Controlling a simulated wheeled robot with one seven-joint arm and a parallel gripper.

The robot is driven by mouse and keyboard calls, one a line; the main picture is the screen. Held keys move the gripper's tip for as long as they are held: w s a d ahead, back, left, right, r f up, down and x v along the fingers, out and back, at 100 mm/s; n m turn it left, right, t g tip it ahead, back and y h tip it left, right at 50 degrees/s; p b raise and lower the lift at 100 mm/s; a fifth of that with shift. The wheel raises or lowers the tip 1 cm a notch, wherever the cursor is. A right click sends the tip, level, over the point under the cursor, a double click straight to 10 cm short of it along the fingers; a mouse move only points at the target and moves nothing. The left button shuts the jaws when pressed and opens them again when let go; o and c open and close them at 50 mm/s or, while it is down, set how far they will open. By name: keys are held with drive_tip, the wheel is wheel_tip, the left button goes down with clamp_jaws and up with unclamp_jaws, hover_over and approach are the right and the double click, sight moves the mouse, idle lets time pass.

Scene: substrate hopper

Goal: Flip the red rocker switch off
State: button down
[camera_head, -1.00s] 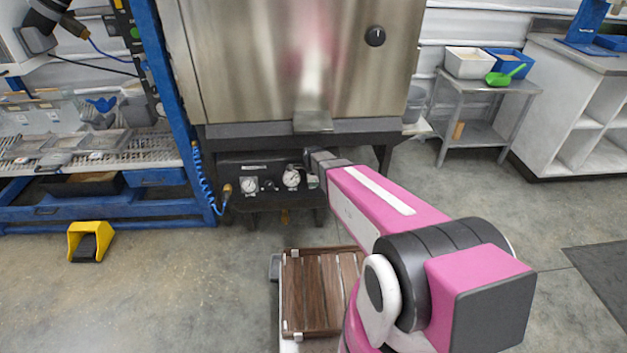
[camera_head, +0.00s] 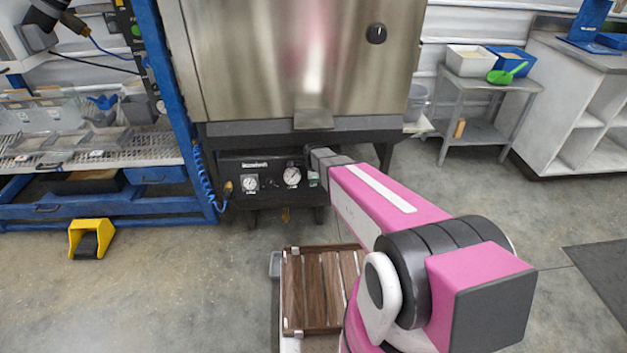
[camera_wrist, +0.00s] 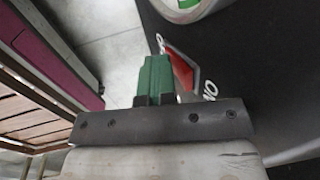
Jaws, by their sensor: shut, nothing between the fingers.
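The red rocker switch (camera_wrist: 182,71) sits in a pale frame on a black panel in the wrist view. Part of it is hidden behind my gripper. White lettering, "O" and what looks like "ON", shows beside it. My gripper (camera_wrist: 155,75) has green fingers closed together and empty. Its tips lie at or right beside the switch's left side; I cannot tell whether they touch, nor which way the rocker is tilted. In the head view, the black control panel (camera_head: 265,183) is under the steel hopper, and my arm's end hides the switch.
Two round gauges (camera_head: 292,175) are on the panel; one gauge rim (camera_wrist: 185,10) is close to my gripper in the wrist view. The steel hopper body (camera_head: 260,60) overhangs the panel. A yellow foot pedal (camera_head: 91,228) stands on the floor at left.

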drive_tip(key=shift+r, duration=0.1)
drive_tip(key=shift+r, duration=0.75)
